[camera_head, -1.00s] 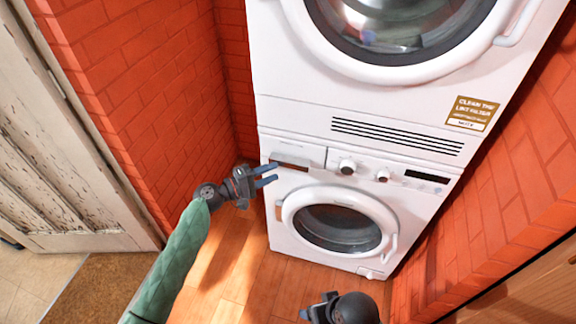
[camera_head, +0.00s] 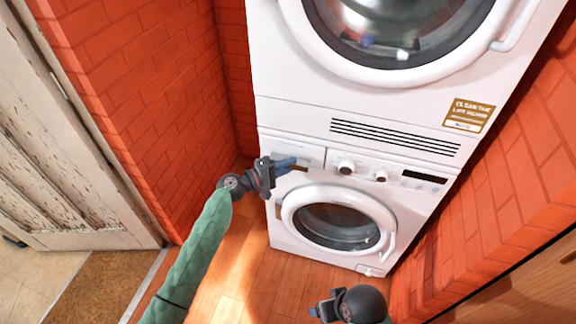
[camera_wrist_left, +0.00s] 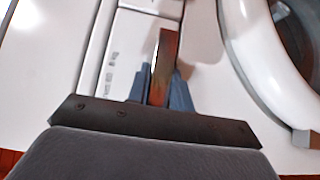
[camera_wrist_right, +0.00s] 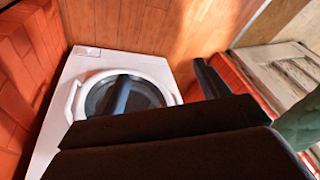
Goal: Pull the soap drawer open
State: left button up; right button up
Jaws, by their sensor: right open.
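The soap drawer (camera_head: 312,154) is the white front at the upper left of the lower washing machine (camera_head: 277,228). It looks flush with the panel. In the left wrist view, a brownish metallic handle bar (camera_wrist_left: 166,50) lies beside white surfaces. My left gripper (camera_head: 288,165) is at the drawer, its blue fingers close together. In the left wrist view, the fingers (camera_wrist_left: 161,92) sit on either side of the bar, seemingly against it. My right gripper (camera_head: 316,311) is low in front of the machine, apart from it; its fingers (camera_wrist_right: 165,88) are wide open and empty.
Knobs (camera_head: 346,167) and a dark display sit right of the drawer. A round door (camera_head: 338,222) is below, and a dryer (camera_head: 300,112) is stacked above. Brick walls (camera_head: 150,100) flank the machines. Wooden floor (camera_head: 240,275) in front is clear.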

pick_arm(q)
jog(key=shift+f, duration=0.1)
grip_shut()
jog(key=shift+s+a+f, duration=0.1)
jog(key=shift+s+f, duration=0.05)
jog(key=shift+s, duration=0.15)
jog(key=s+a+b, duration=0.1)
jog(key=s+a, duration=0.1)
jog(key=s, duration=0.6)
jog(key=s+a+b, duration=0.2)
jog(key=s+a, duration=0.1)
jog(key=s, duration=0.5)
jog(key=shift+s+a, duration=0.2)
jog(key=shift+s, duration=0.1)
pick_arm(e)
jog(key=w+a+f+t+y, duration=0.1)
jog(key=a+f, duration=0.3)
jog(key=shift+a+f, duration=0.25)
pick_arm(q)
jog(key=shift+f, duration=0.1)
pick_arm(e)
jog(key=shift+w, duration=0.1)
pick_arm(q)
jog(key=o, duration=0.7)
grip_release()
jog(key=shift+w, duration=0.1)
pick_arm(e)
jog(key=shift+w+d, duration=0.15)
